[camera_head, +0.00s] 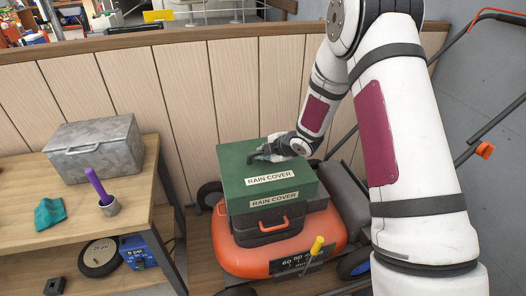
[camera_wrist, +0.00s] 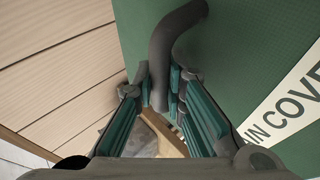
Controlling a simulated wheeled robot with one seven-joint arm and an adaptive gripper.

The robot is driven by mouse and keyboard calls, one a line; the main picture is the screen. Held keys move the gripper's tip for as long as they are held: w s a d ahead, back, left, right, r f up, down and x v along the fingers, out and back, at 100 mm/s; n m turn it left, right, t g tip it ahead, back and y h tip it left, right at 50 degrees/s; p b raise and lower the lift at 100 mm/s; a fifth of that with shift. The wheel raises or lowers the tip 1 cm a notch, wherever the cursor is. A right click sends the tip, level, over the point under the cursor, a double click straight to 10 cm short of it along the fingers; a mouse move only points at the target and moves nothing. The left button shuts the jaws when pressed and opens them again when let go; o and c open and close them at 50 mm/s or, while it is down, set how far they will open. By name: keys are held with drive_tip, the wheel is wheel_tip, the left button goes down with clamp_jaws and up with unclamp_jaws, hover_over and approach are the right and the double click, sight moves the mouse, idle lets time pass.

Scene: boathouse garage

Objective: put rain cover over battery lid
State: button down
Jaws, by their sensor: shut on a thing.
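The green rain cover (camera_head: 240,190), with white "RAIN COVER" labels on its top and front, is level above the black battery lid (camera_head: 280,235) with its orange handle. It hides the lid's upper part; I cannot tell whether it rests on the lid or hangs just above. The lid is on the orange mower (camera_head: 228,256). My gripper (camera_head: 264,153) is at the cover's top, shut on its dark curved handle. In the wrist view the handle (camera_wrist: 172,45) runs between the teal finger pads of my gripper (camera_wrist: 163,88), beside the cover's green top (camera_wrist: 235,60).
A plank wall (camera_head: 200,90) is close behind the mower. A yellow-handled tool (camera_head: 316,247) stands at the mower's front.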

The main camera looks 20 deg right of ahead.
drive_tip(key=shift+w+f+b, duration=0.15)
drive_tip(key=shift+f+b, duration=0.05)
drive_tip(key=shift+b, duration=0.65)
drive_tip(key=shift+f+b, duration=0.1)
drive_tip(key=shift+b, duration=0.35)
drive_tip(key=shift+f+b, duration=0.1)
drive_tip(key=shift+b, duration=0.25)
drive_tip(key=shift+f, duration=0.1)
drive_tip(key=shift+f+b, duration=2.55)
drive_tip(key=shift+f, duration=0.8)
